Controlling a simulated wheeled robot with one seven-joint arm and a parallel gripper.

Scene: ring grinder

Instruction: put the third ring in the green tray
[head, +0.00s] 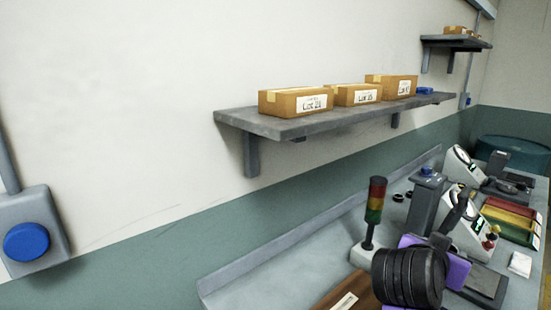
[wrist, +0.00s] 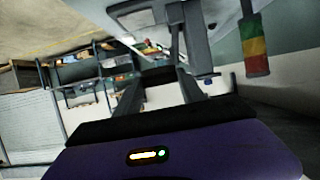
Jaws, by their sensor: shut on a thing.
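My gripper (head: 458,203) is above the bench beside the grey machines, its fingers pointing away from the purple hand. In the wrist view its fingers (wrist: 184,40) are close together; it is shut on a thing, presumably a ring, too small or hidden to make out. The green tray (head: 508,229) is at the right of the head view, in a row with a yellow tray (head: 510,217) and a red tray (head: 515,207). My gripper is left of the trays and apart from them. Two small dark rings (head: 398,197) seem to lie on the bench.
A signal light (head: 376,205) stands left of my gripper, also near in the wrist view (wrist: 255,45). A grey post with a blue top (head: 426,192) and dial machines (head: 460,163) stand behind. A shelf (head: 300,122) with boxes hangs above.

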